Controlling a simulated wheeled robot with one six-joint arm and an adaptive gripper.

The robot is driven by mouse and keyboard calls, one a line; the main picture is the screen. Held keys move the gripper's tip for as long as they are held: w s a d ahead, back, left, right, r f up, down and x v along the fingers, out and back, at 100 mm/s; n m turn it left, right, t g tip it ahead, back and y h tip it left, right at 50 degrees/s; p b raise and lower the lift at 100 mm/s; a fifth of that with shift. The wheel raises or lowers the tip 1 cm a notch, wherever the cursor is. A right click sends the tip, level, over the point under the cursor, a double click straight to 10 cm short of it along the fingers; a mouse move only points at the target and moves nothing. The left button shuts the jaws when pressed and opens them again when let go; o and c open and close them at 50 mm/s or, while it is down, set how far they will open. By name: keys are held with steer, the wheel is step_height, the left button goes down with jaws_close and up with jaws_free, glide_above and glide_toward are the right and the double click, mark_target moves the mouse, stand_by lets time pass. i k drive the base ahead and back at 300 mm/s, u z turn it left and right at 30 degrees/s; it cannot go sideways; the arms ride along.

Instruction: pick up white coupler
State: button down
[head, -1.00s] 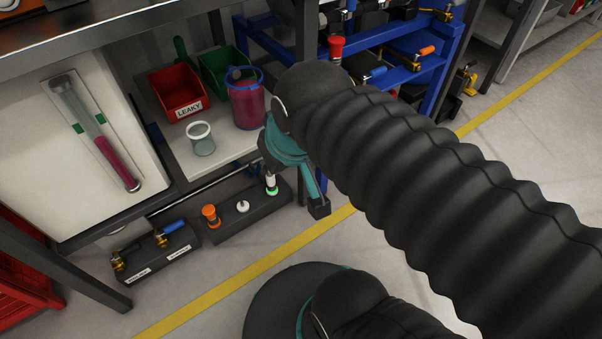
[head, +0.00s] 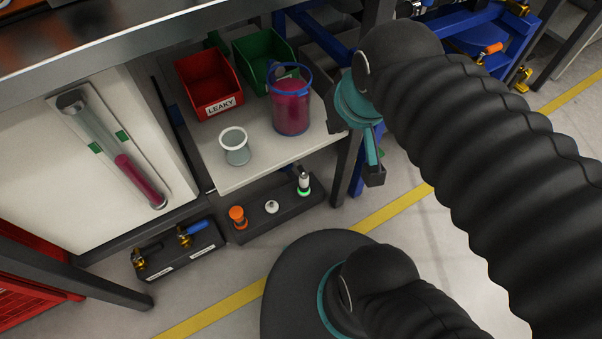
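A dark block (head: 250,228) on the floor under the shelf holds a row of small fittings. A short white coupler (head: 271,207) sits in its middle, upright. To its right stands a taller white piece with a green ring (head: 304,182), and to its left an orange-topped one (head: 237,215). My gripper (head: 374,176) is to the right of the block and higher in the picture, apart from all the fittings. One teal finger with a black tip shows, pointing down. The other finger is hidden, so its opening cannot be told. I see nothing held.
The low shelf (head: 240,178) above the block carries a red bin (head: 208,83) marked LEAKY, a green bin (head: 262,55), a pink-filled jug (head: 291,105) and a small clear cup (head: 235,146). A valve block (head: 180,252) lies left. Open floor lies in front.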

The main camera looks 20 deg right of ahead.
mark_target(304, 178)
steer(key=u, duration=1.55)
steer(key=k, duration=0.85)
